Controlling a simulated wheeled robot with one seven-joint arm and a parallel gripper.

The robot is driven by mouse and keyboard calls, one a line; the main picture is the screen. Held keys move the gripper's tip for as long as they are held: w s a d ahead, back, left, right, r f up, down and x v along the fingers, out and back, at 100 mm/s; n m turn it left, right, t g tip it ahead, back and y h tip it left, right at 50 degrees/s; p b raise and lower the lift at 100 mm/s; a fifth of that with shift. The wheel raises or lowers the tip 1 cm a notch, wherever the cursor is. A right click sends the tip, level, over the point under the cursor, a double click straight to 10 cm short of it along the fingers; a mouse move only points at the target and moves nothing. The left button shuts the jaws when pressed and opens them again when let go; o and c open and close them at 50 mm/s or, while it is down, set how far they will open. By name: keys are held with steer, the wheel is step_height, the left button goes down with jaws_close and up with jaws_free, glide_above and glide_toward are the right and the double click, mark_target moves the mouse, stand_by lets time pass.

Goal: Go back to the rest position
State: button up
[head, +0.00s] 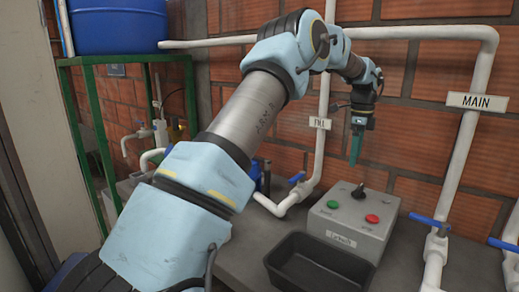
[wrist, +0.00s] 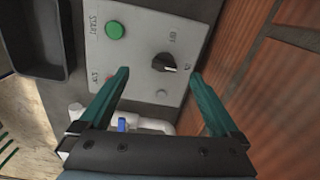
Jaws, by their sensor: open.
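My gripper (head: 356,146) points down above a grey control box (head: 335,231). In the wrist view my gripper (wrist: 163,95) shows two green fingers, apart and with nothing between them. The box face has a green button (head: 333,205), a red button (head: 372,219) and a black rotary knob (head: 358,191). In the wrist view the green button (wrist: 115,30) and the knob (wrist: 164,63) are clear of the fingers, while the red button is mostly hidden behind the left finger. My arm reaches across the head view from lower left to upper right.
A black tray (head: 309,281) sits in front of the box on the grey counter. White pipes with blue valve handles (head: 430,222) run along the brick wall, with MAIN (head: 483,102) and FILL (head: 320,123) signs. A blue tank (head: 118,25) stands on a green frame (head: 85,110) at left.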

steer(key=s+a+f+n, duration=0.1)
steer(key=s+a+n, duration=0.2)
steer(key=a+n, duration=1.35)
steer(key=s+a+f+n, duration=0.2)
steer(key=s+a, duration=0.6)
steer(key=a, duration=0.4)
steer(key=s+a+f+n+t, duration=0.1)
steer(key=s+a+f+n, duration=0.1)
steer(key=s+a+n, duration=0.3)
steer(key=s+a, duration=0.4)
steer(key=a, duration=0.4)
steer(key=shift+s+a+f, duration=0.2)
steer(key=shift+f, duration=0.2)
steer(key=shift+n, duration=0.25)
